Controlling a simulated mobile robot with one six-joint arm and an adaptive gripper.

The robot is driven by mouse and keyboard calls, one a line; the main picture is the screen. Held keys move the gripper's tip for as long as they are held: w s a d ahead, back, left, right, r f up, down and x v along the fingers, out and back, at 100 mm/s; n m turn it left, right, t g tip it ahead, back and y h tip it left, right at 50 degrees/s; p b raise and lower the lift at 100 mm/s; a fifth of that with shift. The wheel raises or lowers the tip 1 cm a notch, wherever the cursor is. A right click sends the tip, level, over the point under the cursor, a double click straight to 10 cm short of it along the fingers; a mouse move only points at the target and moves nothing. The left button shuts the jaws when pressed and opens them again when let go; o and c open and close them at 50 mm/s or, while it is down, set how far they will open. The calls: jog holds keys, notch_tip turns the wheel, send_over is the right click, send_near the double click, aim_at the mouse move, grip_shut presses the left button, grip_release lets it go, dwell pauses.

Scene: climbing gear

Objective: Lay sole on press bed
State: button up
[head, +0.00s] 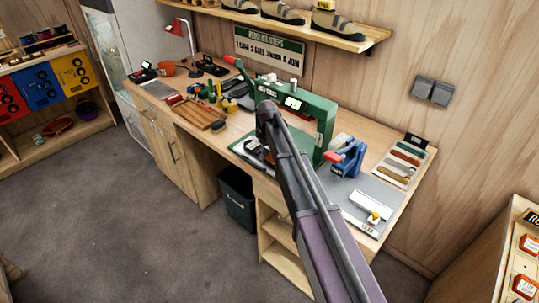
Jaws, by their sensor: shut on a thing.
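The green press (326,118) stands on the workbench with a lit display on its top beam and a red-tipped lever at its left. Its flat green bed (240,146) shows low at the left of the frame, partly covered by my arm. My gripper (262,156) is small and dark, low over the bed and partly behind my forearm. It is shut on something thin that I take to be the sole. The sole's outline is mostly hidden, and I cannot tell whether it touches the bed.
A blue clamp-like tool (347,159) stands right of the press. A tray of strips (405,158) and a grey mat (371,200) lie farther right. Brown rolls (199,114) and small tools crowd the left side. A dark bin (237,197) stands under the bench.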

aim_at(267, 154)
jog(key=shift+f, duration=0.15)
jog(key=o, duration=1.2)
jog(key=shift+c, duration=0.2)
notch_tip(267, 154, up, 12)
jog(key=p, duration=1.2)
